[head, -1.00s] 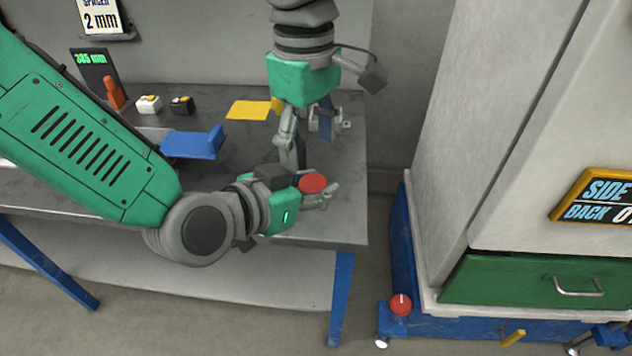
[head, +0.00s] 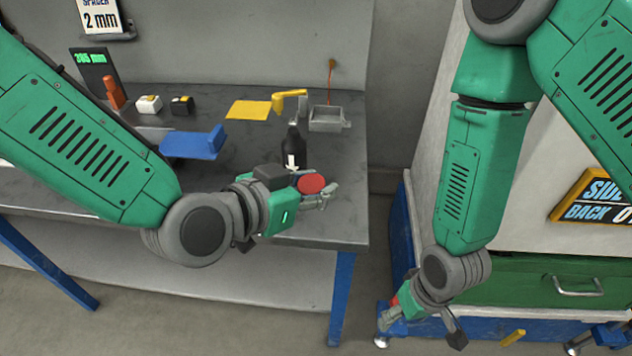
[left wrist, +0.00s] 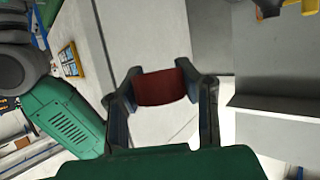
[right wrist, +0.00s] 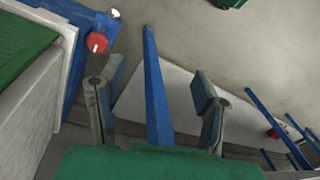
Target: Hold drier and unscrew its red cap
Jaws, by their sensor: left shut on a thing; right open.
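My left gripper (head: 318,190) is shut on the round red cap (head: 311,184) near the table's right end. In the left wrist view the dark red cap (left wrist: 162,87) fills the space between both fingers. A black bottle-shaped body with a white arrow, seemingly the drier (head: 293,148), is upright just behind the left gripper. Its foot is hidden, and I cannot tell whether it touches the cap. My right gripper (head: 392,312) is low, off the table's right side. In the right wrist view it (right wrist: 155,85) is open and empty above the floor.
On the grey table (head: 340,210) are a blue block (head: 190,145), a yellow sheet (head: 248,110), a yellow tool (head: 290,100) and a grey tray (head: 328,120). A cabinet with a green drawer (head: 525,281) stands at the right, with a red knob (right wrist: 97,43) by its base.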

